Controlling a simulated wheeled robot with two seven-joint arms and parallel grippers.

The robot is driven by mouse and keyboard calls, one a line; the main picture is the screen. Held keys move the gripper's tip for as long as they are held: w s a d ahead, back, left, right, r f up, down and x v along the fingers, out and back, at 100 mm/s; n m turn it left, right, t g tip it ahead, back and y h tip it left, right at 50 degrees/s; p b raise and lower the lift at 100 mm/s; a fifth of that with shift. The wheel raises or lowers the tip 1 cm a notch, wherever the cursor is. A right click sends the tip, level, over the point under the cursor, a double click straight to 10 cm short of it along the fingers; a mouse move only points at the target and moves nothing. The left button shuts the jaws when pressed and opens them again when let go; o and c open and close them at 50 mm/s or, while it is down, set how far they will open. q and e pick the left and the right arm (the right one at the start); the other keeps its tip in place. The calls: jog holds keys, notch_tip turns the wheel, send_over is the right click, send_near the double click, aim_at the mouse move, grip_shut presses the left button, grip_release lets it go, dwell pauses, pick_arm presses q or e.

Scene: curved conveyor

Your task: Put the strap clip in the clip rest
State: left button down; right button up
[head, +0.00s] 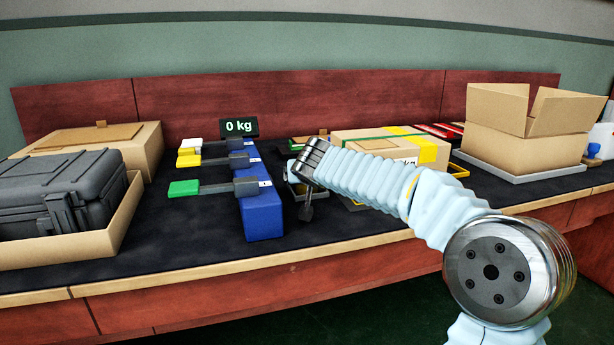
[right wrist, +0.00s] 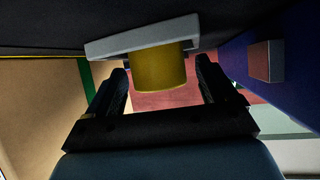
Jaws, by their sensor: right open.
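My right gripper (head: 307,205) reaches in from the right, pointing down just right of a blue block. In the right wrist view its dark fingers (right wrist: 165,85) are open. A yellow rounded piece (right wrist: 158,68), possibly the strap clip, shows between and beyond the fingertips. It is against a pale grey flat holder (right wrist: 140,36), possibly the clip rest. I cannot tell whether the fingers touch the yellow piece. In the head view, my gripper largely hides this spot; a bit of a small tray (head: 296,190) shows beside it. My left gripper is not in view.
The blue block (head: 262,220) stands close left of my gripper, with bars ending in green (head: 184,188), yellow and white pieces. A taped carton (head: 385,146) lies behind my right arm. A black case (head: 60,190) sits in a carton at left. Dark tabletop (head: 190,235) is clear in front.

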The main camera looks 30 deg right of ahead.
jog(key=v, duration=1.2)
jog(key=shift+b, duration=0.4)
